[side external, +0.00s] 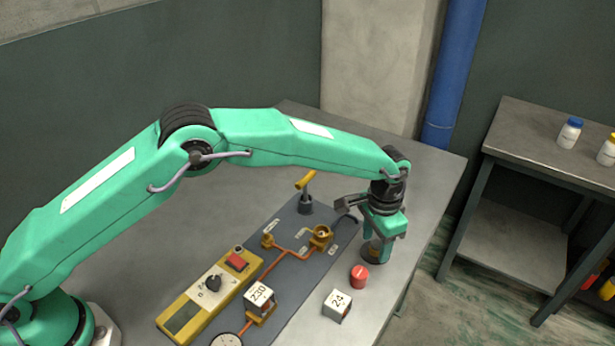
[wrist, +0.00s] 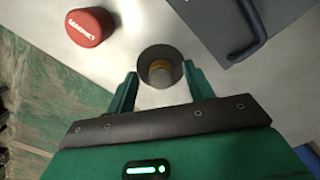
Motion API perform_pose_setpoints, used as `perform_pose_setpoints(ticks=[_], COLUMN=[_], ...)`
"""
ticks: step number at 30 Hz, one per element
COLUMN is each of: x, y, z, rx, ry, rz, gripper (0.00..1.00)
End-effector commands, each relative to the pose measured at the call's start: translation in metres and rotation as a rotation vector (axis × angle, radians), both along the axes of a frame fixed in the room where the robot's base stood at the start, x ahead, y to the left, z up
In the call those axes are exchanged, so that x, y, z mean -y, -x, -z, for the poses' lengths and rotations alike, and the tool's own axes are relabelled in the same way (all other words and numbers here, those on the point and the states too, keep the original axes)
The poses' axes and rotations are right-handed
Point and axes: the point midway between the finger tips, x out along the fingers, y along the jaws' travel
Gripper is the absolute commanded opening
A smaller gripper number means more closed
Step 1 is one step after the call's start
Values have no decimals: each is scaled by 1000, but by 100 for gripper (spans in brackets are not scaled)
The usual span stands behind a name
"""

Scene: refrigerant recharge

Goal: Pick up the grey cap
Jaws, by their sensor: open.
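The grey cap (wrist: 145,61) shows in the wrist view as a dark grey ring with a brass-coloured middle. It stands on the bare metal table just beyond my fingertips. My gripper (wrist: 161,74) is open, with one finger on each side of the cap's near edge; I cannot tell whether they touch it. In the side external view my gripper (side external: 380,243) points down over the table's right part. The cap (side external: 374,257) is partly hidden under it there.
A red cap (side external: 359,277) and a white "24" block (side external: 337,305) stand close by. The dark panel (side external: 290,290) to the left carries copper pipe, brass fittings, a "230" block (side external: 260,297) and a yellow-handled valve (side external: 306,181). A side table (side external: 540,125) holds bottles.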

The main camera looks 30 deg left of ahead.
Motion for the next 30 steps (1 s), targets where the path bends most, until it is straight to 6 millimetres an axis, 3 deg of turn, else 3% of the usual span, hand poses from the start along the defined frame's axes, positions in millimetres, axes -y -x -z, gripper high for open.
perform_pose_setpoints(ticks=[11,12,19,30], x=[0,0,0,0], y=[0,0,0,0], z=[0,0,-1,-3], rx=[0,1,1,2], ry=[0,1,1,1], rz=[0,0,0,0], gripper=[52,50,5,5])
